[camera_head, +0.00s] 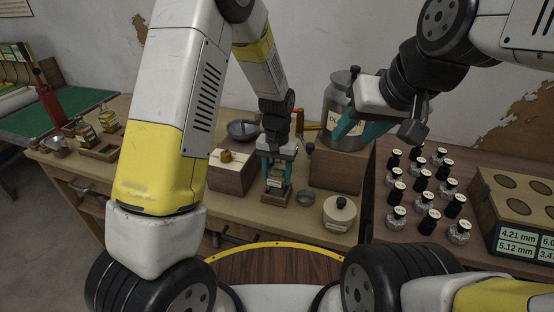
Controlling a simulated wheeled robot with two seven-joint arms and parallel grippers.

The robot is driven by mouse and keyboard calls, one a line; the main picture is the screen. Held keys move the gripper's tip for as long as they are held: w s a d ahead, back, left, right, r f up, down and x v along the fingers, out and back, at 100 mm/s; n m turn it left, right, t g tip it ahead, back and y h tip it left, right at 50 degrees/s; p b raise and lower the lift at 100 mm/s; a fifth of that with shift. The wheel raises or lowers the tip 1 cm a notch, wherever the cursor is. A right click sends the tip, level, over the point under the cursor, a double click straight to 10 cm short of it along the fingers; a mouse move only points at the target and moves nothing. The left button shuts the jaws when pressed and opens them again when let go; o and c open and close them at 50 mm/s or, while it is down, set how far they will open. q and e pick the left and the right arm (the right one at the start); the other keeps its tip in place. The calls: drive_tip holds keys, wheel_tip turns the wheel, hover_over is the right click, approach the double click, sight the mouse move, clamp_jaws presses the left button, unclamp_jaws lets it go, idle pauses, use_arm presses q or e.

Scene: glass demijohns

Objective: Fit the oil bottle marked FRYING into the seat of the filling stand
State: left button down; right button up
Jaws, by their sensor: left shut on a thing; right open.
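My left gripper (277,172) reaches down at the middle of the bench, its teal fingers shut on a small bottle (276,181). The bottle is mostly hidden between the fingers, and I cannot read its marking. It is upright, directly over or in a small wooden stand (275,199), which looks like the filling stand. I cannot tell whether the bottle is down in the seat. My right gripper (375,128) is open and empty, up in front of the large metal oil can (338,107), its teal fingers spread wide.
The can stands on a wooden block (338,170). A grey pan (242,130), a wooden box (230,177), a small metal cup (306,197) and a round cream pot (339,214) surround the stand. Several black-capped bottles (429,217) stand right, beside a labelled box (520,210). Small bottles (85,132) stand far left.

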use_arm(q)
drive_tip(key=shift+f, duration=0.15)
drive_tip(key=c, duration=0.6)
unclamp_jaws()
wheel_tip(320, 180, up, 12)
drive_tip(key=shift+r, duration=0.15)
drive_tip(key=s+a+r+n+t+h, duration=0.1)
drive_tip(key=s+a+r+t, duration=0.2)
drive_tip(key=s+a+r, duration=0.4)
drive_tip(key=s+a+r+n+t+h, duration=0.1)
drive_tip(key=s+a+r+n+t, duration=0.1)
drive_tip(key=s+a+r, duration=0.5)
drive_tip(key=s+r+t, duration=0.1)
drive_tip(key=s, duration=0.4)
drive_tip(key=shift+s+r, duration=0.35)
drive_tip(key=shift+r, duration=0.05)
drive_tip(key=shift+a, duration=0.1)
